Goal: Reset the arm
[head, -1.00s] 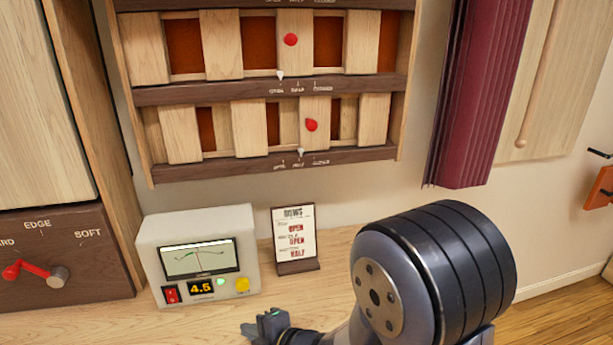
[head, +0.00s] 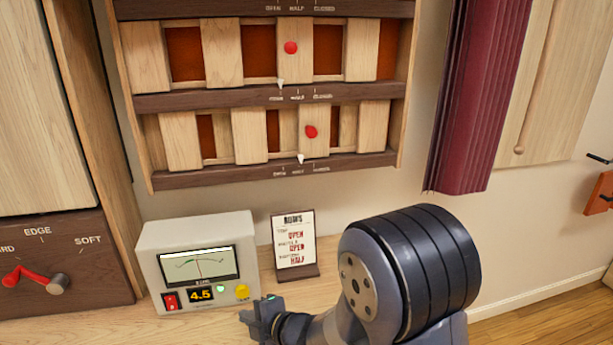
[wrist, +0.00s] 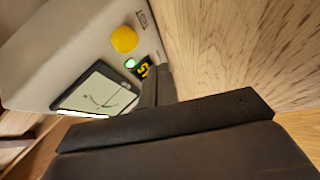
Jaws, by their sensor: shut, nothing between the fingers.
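My gripper (head: 262,314) is low over the wooden bench in the head view, just right of the front of the white meter box (head: 196,262). It is shut and holds nothing. In the wrist view the dark fingers (wrist: 165,95) cross the middle, with the meter box (wrist: 75,45) at upper left and bare bench wood at upper right. The box has a dial screen, a 4.5 readout, a red switch, a lit green lamp and a yellow button. I cannot tell if the gripper touches the box. My arm reaches in from the lower right.
A small sign (head: 294,245) stands on the bench (head: 320,285) behind my gripper. Slatted panels with red knobs (head: 310,132) hang on the wall above. A red lever (head: 25,273) is at the left. A maroon curtain (head: 470,100) hangs at the right.

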